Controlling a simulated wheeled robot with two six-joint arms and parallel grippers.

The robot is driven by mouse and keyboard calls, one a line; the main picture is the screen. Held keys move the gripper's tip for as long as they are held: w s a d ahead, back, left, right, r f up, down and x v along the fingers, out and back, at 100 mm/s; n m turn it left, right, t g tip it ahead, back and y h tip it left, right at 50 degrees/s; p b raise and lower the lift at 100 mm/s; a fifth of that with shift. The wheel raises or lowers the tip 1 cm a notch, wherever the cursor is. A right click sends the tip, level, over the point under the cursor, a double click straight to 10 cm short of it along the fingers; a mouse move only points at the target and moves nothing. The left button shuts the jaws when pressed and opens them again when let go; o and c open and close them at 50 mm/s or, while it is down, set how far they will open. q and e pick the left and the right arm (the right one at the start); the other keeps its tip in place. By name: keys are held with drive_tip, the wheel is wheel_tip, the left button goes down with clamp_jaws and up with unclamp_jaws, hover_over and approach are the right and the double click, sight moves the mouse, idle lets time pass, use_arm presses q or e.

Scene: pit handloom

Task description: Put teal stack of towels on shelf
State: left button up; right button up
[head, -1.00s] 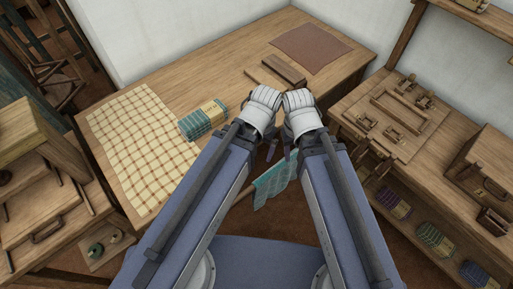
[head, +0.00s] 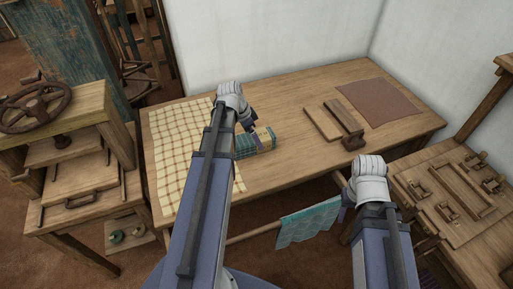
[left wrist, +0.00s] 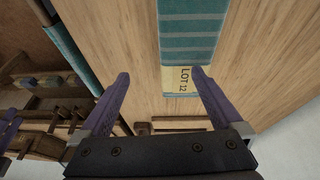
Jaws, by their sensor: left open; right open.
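The teal stack of towels (head: 245,148) lies on the wooden table (head: 290,110), beside the checked cloth, with a yellow label band around it. In the left wrist view the striped teal stack (left wrist: 187,38) shows with its band reading LOT 12. My left gripper (left wrist: 160,74) is open, its fingers apart near the labelled end of the stack, with nothing held. In the head view my left wrist partly hides the gripper, close to the stack. My right gripper (head: 345,203) is open and empty, low in front of the table at the right.
A checked cloth (head: 170,150) covers the table's left end. Wooden blocks (head: 335,122) and a brown mat (head: 379,102) lie to the right. A teal cloth (head: 308,226) hangs from a rod in front. A bench (head: 440,205) with wooden fittings stands right; what is under it is mostly out of view.

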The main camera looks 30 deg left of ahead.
sight(250, 138)
use_arm(q)
drive_tip(key=shift+t, duration=0.4)
drive_tip(key=a, duration=0.4)
drive_tip(key=shift+w, duration=0.2)
use_arm(e)
drive_tip(key=shift+d+f, duration=0.2)
drive_tip(key=shift+d, duration=0.25)
use_arm(q)
drive_tip(key=shift+b+x, duration=1.3)
drive_tip(key=shift+b, duration=0.05)
use_arm(e)
drive_tip(key=shift+f, duration=1.25)
use_arm(q)
drive_tip(key=shift+f, duration=0.15)
use_arm(e)
drive_tip(key=shift+f, duration=0.1)
use_arm(q)
drive_tip(key=b+x, duration=0.4)
drive_tip(key=x, duration=0.1)
drive_tip(key=shift+w+d+b, duration=0.1)
drive_tip(key=shift+w+b, duration=0.1)
drive_tip(key=shift+b, duration=0.2)
use_arm(e)
wheel_tip(250, 138, down, 4)
drive_tip(key=shift+f, duration=0.2)
use_arm(q)
drive_tip(key=c, duration=1.2)
